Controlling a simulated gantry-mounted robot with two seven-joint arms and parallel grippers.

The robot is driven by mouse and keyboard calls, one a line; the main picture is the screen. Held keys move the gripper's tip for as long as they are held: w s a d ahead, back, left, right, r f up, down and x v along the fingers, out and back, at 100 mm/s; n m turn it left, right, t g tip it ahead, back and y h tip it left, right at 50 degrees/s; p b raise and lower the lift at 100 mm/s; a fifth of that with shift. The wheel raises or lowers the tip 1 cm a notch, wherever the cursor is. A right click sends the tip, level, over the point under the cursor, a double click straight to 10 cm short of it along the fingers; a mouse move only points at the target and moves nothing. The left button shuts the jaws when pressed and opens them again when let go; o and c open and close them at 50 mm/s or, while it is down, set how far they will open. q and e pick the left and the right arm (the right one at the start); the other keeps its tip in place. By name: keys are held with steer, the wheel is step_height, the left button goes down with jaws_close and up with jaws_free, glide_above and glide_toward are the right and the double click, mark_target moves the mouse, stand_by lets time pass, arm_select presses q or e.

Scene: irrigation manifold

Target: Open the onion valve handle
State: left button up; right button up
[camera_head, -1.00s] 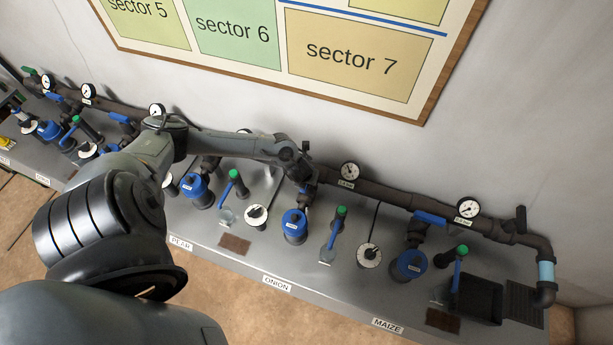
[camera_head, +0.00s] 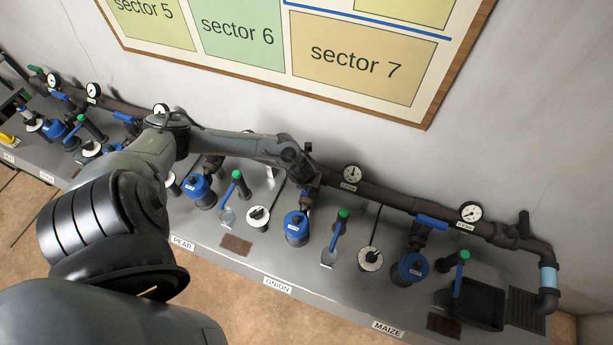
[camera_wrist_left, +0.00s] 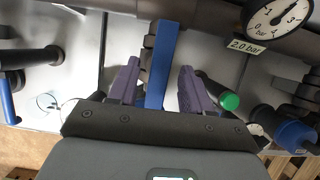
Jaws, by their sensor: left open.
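The ONION label (camera_head: 278,285) marks the section where my left gripper (camera_head: 306,176) sits, against the wall pipe (camera_head: 385,198). In the left wrist view, a blue valve handle (camera_wrist_left: 162,62) stands between the two spread fingers of the left gripper (camera_wrist_left: 158,84). The fingers are on either side of it, with visible gaps, and not closed on it. In the head view, the handle at this spot is mostly hidden by the gripper and wrist. My right gripper is in neither view.
A gauge (camera_head: 352,174) sits right of the gripper; the left wrist view shows a gauge (camera_wrist_left: 278,18) with a 2.0 bar tag. A blue-capped filter (camera_head: 297,228) and a green-topped lever (camera_head: 340,228) stand in front. Another blue handle (camera_head: 431,222) lies along the MAIZE section.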

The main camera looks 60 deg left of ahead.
arm_select(q)
steer(key=p+v, duration=0.1)
steer(key=v, duration=0.7)
steer(key=shift+v, duration=0.8)
steer(key=shift+s+r, duration=0.1)
steer(key=shift+r+p, duration=1.4)
steer(key=shift+p, duration=0.15)
